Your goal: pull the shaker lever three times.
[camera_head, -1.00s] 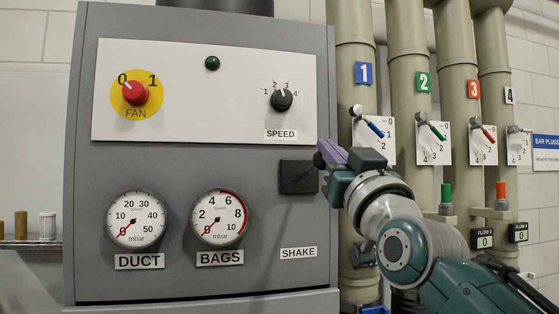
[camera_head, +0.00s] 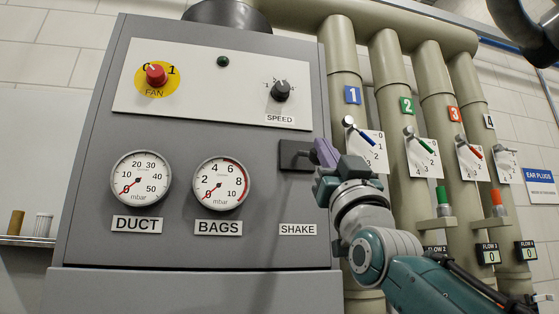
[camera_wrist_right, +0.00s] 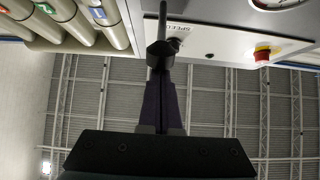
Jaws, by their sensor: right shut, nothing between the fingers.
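The SHAKE lever's dark mounting plate (camera_head: 290,160) sits on the grey cabinet, above the SHAKE label (camera_head: 297,230). A dark lever arm shows against the plate, its right end by my fingers. My right gripper (camera_head: 323,152) has purple fingers at the plate's right edge, shut with nothing between them. In the right wrist view, the gripper (camera_wrist_right: 160,70) points up the picture. A thin dark rod (camera_wrist_right: 162,18) stands in line with the fingertips. I cannot tell whether the fingers touch the lever. My left gripper is out of view.
The panel holds a red FAN knob (camera_head: 155,74), a black SPEED knob (camera_head: 280,91) and two gauges, DUCT (camera_head: 140,180) and BAGS (camera_head: 220,186). Numbered pipes with coloured levers stand close on the right, behind my right arm. A dark rounded shape (camera_head: 530,32) fills the top right corner.

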